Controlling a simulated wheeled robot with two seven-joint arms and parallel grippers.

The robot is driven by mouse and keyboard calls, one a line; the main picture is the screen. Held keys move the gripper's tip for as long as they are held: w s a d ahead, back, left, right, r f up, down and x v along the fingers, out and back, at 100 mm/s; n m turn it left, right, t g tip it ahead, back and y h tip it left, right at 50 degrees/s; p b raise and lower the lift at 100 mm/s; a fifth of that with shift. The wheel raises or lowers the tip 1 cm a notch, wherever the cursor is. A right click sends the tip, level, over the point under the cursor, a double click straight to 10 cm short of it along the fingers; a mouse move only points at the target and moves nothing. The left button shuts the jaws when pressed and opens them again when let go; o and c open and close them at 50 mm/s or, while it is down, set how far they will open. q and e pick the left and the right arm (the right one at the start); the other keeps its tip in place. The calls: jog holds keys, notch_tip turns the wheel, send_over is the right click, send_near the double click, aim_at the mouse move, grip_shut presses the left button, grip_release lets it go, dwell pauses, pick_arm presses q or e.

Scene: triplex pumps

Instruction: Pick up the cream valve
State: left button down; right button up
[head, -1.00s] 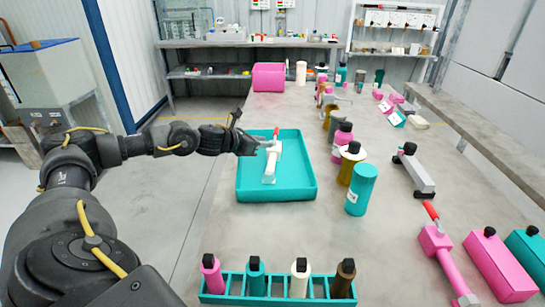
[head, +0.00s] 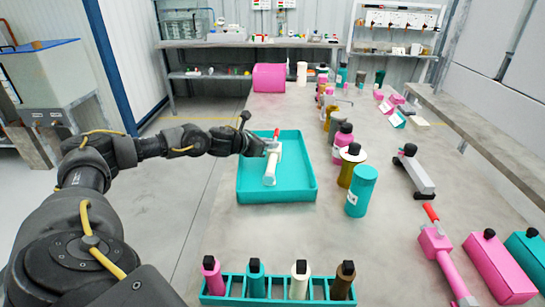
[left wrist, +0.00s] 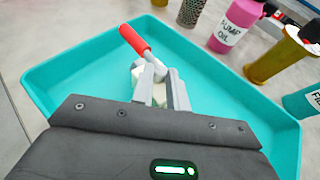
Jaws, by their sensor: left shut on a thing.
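The cream valve (head: 271,168), with a red lever handle, is at the teal tray (head: 254,194), its body pointing toward the front of the tray. My left gripper (head: 270,148) reaches in from the left and is shut on the valve near its handle end. In the left wrist view the two grey fingers (left wrist: 163,90) close around the cream valve body (left wrist: 141,73), below the red handle (left wrist: 134,40). The fingers hide part of the body. I cannot tell whether the valve is clear of the tray floor. My right gripper is not in view.
A teal bottle (head: 361,191) and other bottles stand right of the tray. A rack (head: 278,287) with several small bottles is at the front. A pink valve (head: 440,250) and pink box (head: 500,267) lie at the right. Bare table lies between tray and rack.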

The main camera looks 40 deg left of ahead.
pick_arm(q)
jog(key=shift+r, duration=0.2)
